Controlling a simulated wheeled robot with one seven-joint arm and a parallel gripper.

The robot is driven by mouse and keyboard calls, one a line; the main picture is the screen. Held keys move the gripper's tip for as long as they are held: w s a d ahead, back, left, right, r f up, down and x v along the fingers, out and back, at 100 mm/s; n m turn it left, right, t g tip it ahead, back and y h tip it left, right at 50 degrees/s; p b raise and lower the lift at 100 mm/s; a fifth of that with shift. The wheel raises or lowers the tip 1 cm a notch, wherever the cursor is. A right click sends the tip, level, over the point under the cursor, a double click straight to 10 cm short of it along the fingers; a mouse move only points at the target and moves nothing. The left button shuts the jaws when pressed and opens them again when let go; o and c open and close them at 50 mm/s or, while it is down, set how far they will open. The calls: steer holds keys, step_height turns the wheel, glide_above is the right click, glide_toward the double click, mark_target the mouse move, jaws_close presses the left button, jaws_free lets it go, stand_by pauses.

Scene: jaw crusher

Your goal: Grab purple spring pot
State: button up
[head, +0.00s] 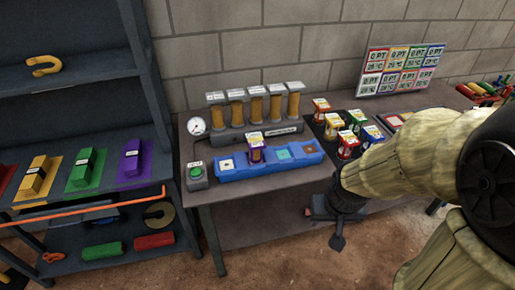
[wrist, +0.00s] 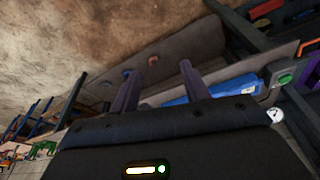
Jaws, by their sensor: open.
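The purple spring pot (head: 257,152) stands upright on the blue fixture (head: 235,173) on the bench, between a white plate and a teal plate. It has a purple rim, and a yellow part shows in it. My gripper (head: 337,241) is at the front edge of the bench, to the right of the pot and lower in the picture. In the wrist view my gripper (wrist: 161,73) has its two fingers apart with nothing between them. The blue fixture also shows there beyond the fingers (wrist: 228,88), but I cannot make out the pot.
Several other spring pots (head: 347,144) stand on a black mat right of the fixture. A rack of orange cylinders (head: 258,105) stands behind it. A green-button box (head: 196,175) is at its left end. A dark shelf unit (head: 75,80) stands left.

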steer(key=o, duration=0.4)
steer(key=shift+w+f, duration=0.2)
steer(key=shift+c, duration=0.2)
steer(key=o, duration=0.3)
steer(key=w+a+f+t+b, duration=0.1)
steer(key=w+f+t+b, duration=0.1)
steer(key=w, duration=0.2)
steer(key=w+a+f+n+t+b, duration=0.1)
steer(key=w+a+f+t+b, duration=0.1)
steer(key=w, duration=0.2)
steer(key=w+a+f+t+y+b, duration=0.1)
steer(key=w+a+f+t+b, duration=0.1)
steer(key=w, duration=0.2)
steer(key=shift+w+f+n+b, duration=0.25)
steer(key=shift+f+n+b, duration=0.15)
steer(key=shift+o, duration=0.2)
steer(key=w+a+f+n+t+y+b, duration=0.1)
steer(key=w+a+t+y+b, duration=0.3)
steer(key=w+a+t+b, duration=0.4)
steer(key=shift+a+f+n+t, duration=0.3)
steer(key=shift+a+f, duration=0.15)
steer(key=shift+f, duration=0.15)
steer(key=shift+w, duration=0.1)
